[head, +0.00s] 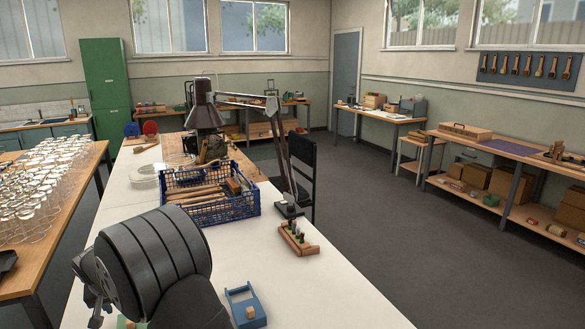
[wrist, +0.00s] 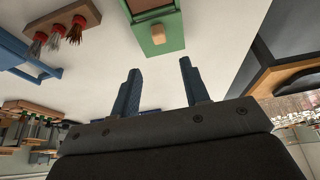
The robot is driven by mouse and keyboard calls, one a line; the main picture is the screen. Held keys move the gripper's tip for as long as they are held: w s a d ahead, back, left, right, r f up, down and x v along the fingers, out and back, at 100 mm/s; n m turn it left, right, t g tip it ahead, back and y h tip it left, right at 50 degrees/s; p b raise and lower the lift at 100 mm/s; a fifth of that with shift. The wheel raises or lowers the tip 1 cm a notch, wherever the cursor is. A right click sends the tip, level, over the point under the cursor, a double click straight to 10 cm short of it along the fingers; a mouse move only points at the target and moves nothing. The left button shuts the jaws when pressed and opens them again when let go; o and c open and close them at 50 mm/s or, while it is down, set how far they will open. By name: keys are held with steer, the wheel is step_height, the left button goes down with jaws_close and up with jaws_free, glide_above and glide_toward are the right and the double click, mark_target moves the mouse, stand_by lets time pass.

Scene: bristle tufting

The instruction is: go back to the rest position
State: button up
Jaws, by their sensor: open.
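My gripper (wrist: 159,66) is open in the wrist view. Its two dark fingers stand apart with nothing between them. In the head view it is partly hidden at the lower left behind the big grey joint of my arm. A green tray (wrist: 172,40) with a small wooden block (wrist: 158,34) lies beyond the fingertips in the wrist view, apart from them. A blue tray (head: 233,294) with a wooden block (head: 250,312) lies on the white bench (head: 350,300) to the right of my arm.
A wooden holder (head: 298,243) with small upright pieces stands farther up the bench. Behind it are a blue crate (head: 232,211) of wooden handles and a desk lamp (head: 203,110). Many glass jars (head: 40,185) crowd the left table. The bench's right front is clear.

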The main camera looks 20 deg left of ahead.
steer(key=v, duration=0.7)
steer(key=shift+x, duration=2.6)
